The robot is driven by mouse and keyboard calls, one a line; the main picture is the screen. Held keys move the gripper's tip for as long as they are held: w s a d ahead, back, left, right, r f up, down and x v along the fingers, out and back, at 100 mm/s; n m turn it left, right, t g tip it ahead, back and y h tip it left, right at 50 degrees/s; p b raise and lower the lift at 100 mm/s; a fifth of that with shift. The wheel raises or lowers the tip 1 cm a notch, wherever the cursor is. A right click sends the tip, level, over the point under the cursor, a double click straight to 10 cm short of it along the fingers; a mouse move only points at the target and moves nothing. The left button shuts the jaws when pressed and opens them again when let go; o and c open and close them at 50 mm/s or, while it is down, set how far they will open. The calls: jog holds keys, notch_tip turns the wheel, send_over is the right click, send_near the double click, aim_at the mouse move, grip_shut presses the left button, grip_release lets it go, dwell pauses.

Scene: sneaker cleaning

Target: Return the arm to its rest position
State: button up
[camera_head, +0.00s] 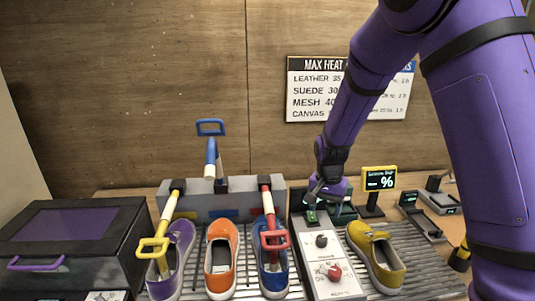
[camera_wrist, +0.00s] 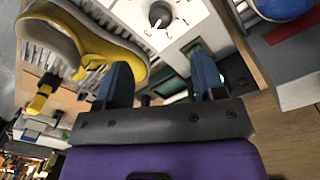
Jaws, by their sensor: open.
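My purple arm reaches in from the right in the head view. My gripper (camera_head: 318,194) is over the back end of the white control panel (camera_head: 318,254). In the wrist view my gripper (camera_wrist: 163,82) has its two blue-grey fingers apart with nothing held between them. The panel (camera_wrist: 190,12) shows there with a dark knob (camera_wrist: 159,14). The fingertips hide part of the dark and green parts behind the panel, and I cannot tell whether they touch anything.
A purple shoe (camera_head: 172,262), an orange shoe (camera_head: 221,259), a blue shoe (camera_head: 270,271) and a yellow shoe (camera_head: 375,257) sit on ribbed racks. Handled tools stand over the purple and blue shoes. A black box (camera_head: 70,215) is at left. A small display (camera_head: 379,179) stands right of my gripper.

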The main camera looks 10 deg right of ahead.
jog(key=s+d+r+n+t+y, duration=0.15)
jog(key=s+r, duration=0.45)
jog(key=r, duration=0.6)
jog(key=s+d+r+n+t, duration=0.1)
jog(key=s+d+r, duration=0.1)
jog(key=s+r, duration=0.2)
jog(key=s+d+r+n+t+h, duration=0.1)
jog(key=s+r, duration=0.4)
jog(key=s, duration=0.6)
jog(key=s+d+r+n+t, duration=0.1)
jog(key=s+d+r+n, duration=0.1)
jog(key=s, duration=0.6)
notch_tip(320, 180, up, 3)
jog(key=shift+s+d+f+n+t, duration=0.15)
jog(key=shift+d+n+t, duration=0.2)
jog(key=shift+n, duration=0.2)
